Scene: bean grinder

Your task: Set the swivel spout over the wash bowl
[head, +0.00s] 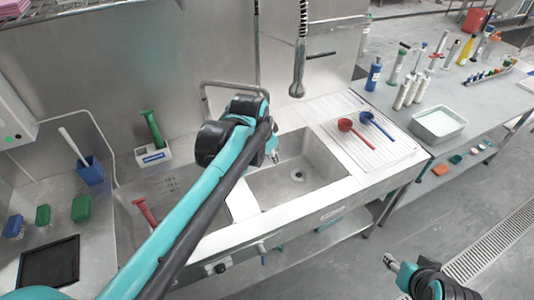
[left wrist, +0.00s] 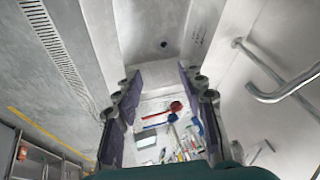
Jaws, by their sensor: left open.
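The swivel spout (head: 235,84) is a bent grey tube behind the sink, partly hidden by my left arm. Its curved tube also shows at the right of the left wrist view (left wrist: 282,92). The sink has a right bowl (head: 300,165) with a round drain and a left bowl (head: 150,195) largely behind my arm; I cannot tell which is the wash bowl. My left gripper (head: 273,155) is over the right bowl, mostly hidden by its own wrist. In the left wrist view its fingers (left wrist: 162,115) are apart and empty, clear of the spout. My right gripper (head: 390,263) is low at right, its jaws unclear.
A spray head (head: 298,75) hangs above the right bowl. Red (head: 345,125) and blue (head: 367,117) ladles lie on the drainboard (head: 385,155). Bottles and a tray (head: 438,123) stand on the right bench. A green-handled brush (head: 152,125) stands left of the spout.

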